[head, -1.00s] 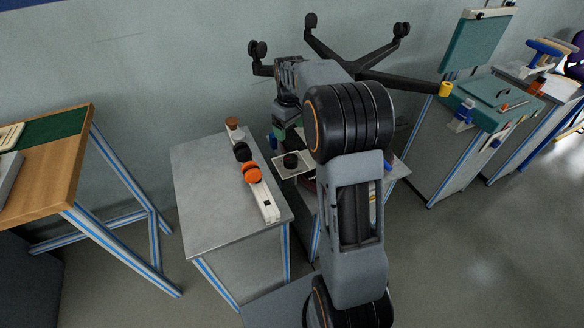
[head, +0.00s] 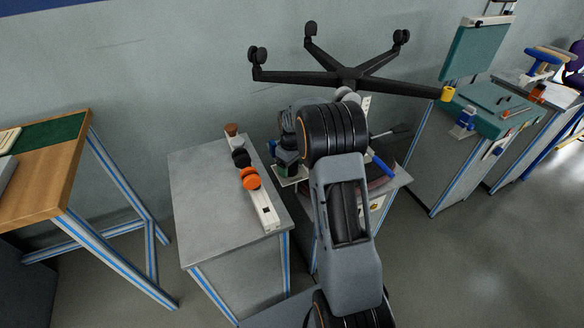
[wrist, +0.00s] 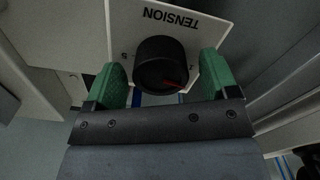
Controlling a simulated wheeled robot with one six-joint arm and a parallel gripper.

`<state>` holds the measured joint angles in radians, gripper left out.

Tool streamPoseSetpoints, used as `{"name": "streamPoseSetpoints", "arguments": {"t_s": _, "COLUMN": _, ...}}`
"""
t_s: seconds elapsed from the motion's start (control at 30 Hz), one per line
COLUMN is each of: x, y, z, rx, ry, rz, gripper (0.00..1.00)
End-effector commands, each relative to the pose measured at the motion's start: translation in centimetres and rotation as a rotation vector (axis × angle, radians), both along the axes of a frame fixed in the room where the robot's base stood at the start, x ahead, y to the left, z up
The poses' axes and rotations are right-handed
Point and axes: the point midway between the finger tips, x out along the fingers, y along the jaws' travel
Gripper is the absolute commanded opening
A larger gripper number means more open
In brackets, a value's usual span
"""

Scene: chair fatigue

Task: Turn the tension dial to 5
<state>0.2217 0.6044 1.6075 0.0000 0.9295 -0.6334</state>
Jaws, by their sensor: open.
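The tension dial (wrist: 161,66) is a round black knob with a red pointer mark, set on a white plate (wrist: 186,24) lettered TENSION, which appears upside down in the wrist view. My gripper (wrist: 160,82) is open, with one green finger on each side of the dial. I cannot tell whether the fingers touch it. The red mark points toward the lower right of the wrist picture; the scale numbers are mostly hidden. In the head view my gripper (head: 287,168) is low over the white plate (head: 291,181), and the arm hides the dial.
An upturned black five-armed chair base (head: 345,76) stands behind my arm. A wooden-topped bench (head: 50,190) is at far left. Open floor lies at right.

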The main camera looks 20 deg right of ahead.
Motion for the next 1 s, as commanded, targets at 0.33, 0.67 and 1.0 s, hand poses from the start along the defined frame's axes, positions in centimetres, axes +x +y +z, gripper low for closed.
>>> {"name": "streamPoseSetpoints", "arguments": {"t_s": 0.33, "x": -0.02, "y": 0.01, "z": -0.77, "rx": 0.0, "ry": 0.0, "rz": 0.0, "gripper": 0.8}}
{"name": "streamPoseSetpoints", "arguments": {"t_s": 0.67, "x": -0.02, "y": 0.01, "z": -0.75, "rx": 0.0, "ry": 0.0, "rz": 0.0, "gripper": 0.59}}
{"name": "streamPoseSetpoints", "arguments": {"t_s": 1.0, "x": -0.02, "y": -0.26, "z": -0.74, "rx": 0.0, "ry": 0.0, "rz": -0.001, "gripper": 0.31}}
